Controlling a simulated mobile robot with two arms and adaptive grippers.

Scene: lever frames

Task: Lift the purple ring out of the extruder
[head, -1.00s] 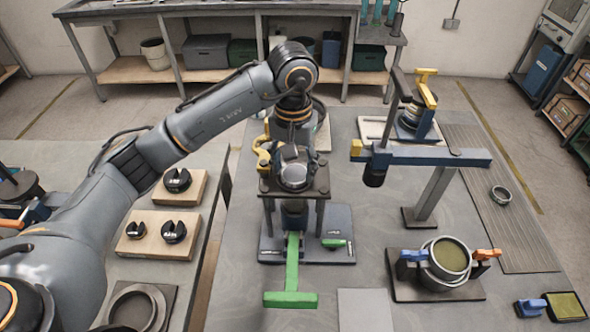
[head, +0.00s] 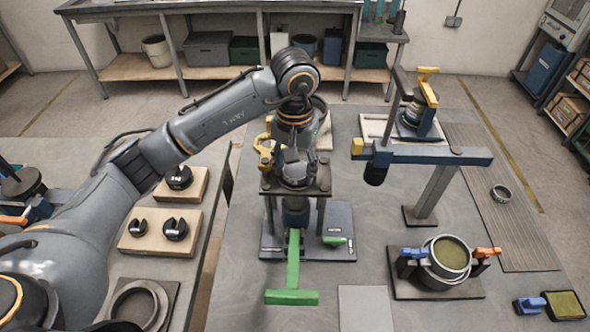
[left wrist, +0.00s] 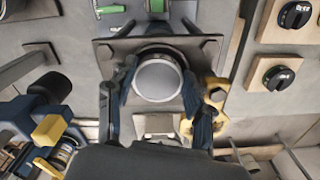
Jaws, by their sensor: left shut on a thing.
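The extruder stands mid-table with a dark square top plate (head: 270,187) on posts and a green lever (head: 292,270) at its front. A silver-topped round cylinder (left wrist: 158,78) sits at the plate's middle. My left gripper (head: 296,172) is over the plate, pointing down. In the left wrist view my left gripper (left wrist: 158,84) has one finger on each side of the cylinder and is shut on it. I see no purple ring; anything under the cylinder top is hidden. My right gripper is not in view.
A yellow clamp (head: 264,150) is close to the left of my gripper. A blue-armed stand (head: 430,155) rises on the right. A pot (head: 448,258) with blue and orange clamps is at front right. Wooden blocks with black weights (head: 160,232) lie on the left table.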

